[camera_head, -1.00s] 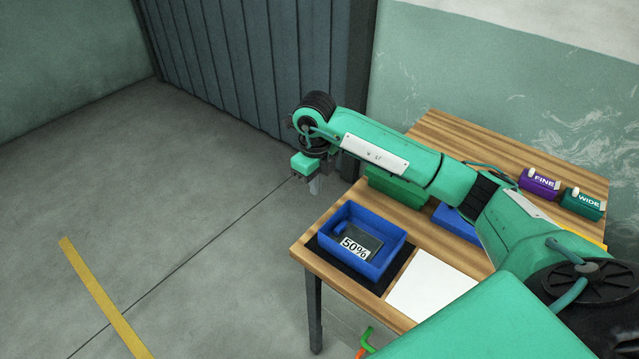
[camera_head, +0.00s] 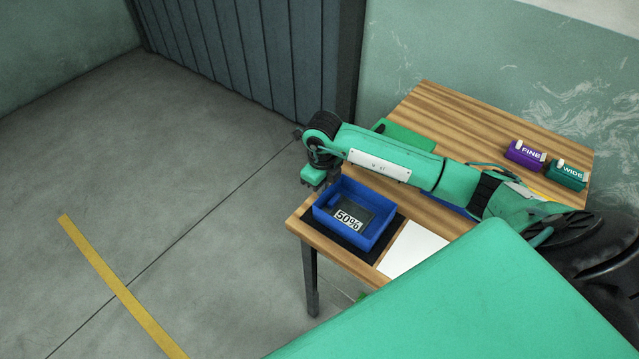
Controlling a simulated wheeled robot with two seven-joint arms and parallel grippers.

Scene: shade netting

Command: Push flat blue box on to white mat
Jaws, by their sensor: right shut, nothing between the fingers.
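The flat blue box (camera_head: 376,243), an open tray with a "50%" label inside, sits on a black mat (camera_head: 337,237) near the table's left end. The white mat (camera_head: 412,249) lies just right of the black mat, partly covered by my green arm body. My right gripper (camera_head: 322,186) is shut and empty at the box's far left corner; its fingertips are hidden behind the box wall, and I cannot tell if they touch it. My left gripper is not in view.
A green box (camera_head: 405,135) and a mostly hidden blue item lie behind my right arm. A purple "FINE" block (camera_head: 525,154) and a teal "WIDE" block (camera_head: 567,174) stand at the wooden table's (camera_head: 470,118) right end. Floor left of the table is clear.

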